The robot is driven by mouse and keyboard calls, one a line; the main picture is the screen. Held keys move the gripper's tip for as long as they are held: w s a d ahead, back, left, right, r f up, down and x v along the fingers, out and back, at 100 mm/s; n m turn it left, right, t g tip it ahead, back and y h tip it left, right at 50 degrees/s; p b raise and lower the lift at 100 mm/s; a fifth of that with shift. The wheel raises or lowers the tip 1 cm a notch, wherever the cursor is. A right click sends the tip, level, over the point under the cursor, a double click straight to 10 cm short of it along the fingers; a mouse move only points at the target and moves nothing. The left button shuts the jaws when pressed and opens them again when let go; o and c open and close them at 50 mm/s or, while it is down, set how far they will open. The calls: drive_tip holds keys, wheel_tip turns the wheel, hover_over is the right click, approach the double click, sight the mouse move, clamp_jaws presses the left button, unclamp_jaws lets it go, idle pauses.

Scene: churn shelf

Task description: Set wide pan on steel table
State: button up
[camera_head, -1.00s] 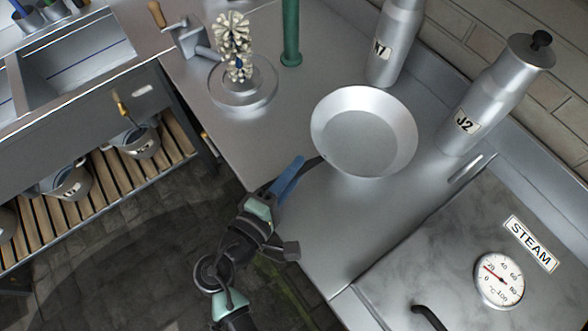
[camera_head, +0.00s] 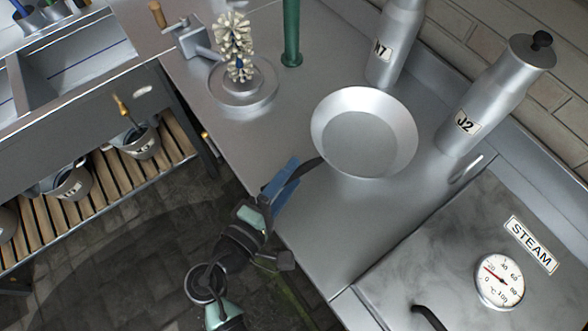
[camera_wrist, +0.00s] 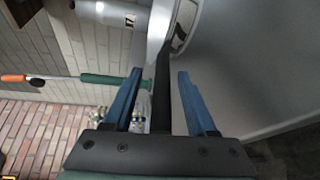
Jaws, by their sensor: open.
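The wide pan (camera_head: 364,139) is a shallow silver pan with flared sides. It sits upright on the steel table (camera_head: 325,225), and its dark handle (camera_head: 306,168) points down-left over the table's front edge. My gripper (camera_head: 297,170) has blue fingers and is at the handle's outer end. In the wrist view my gripper (camera_wrist: 160,76) is open, with the dark handle (camera_wrist: 163,95) running between the two fingers, apart from the left one. Contact with the right finger is hard to tell. The handle's near end is hidden by the gripper body.
Bottles labelled N7 (camera_head: 396,45) and J2 (camera_head: 490,95) stand behind the pan. A round stand with a pale brush-like piece (camera_head: 236,45) and a green post (camera_head: 291,35) are at the back left. A STEAM unit with a gauge (camera_head: 499,281) is at right. Bare table lies below the pan.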

drive_tip(key=v, duration=1)
drive_tip(key=shift+b, duration=0.3)
drive_tip(key=shift+s, duration=0.1)
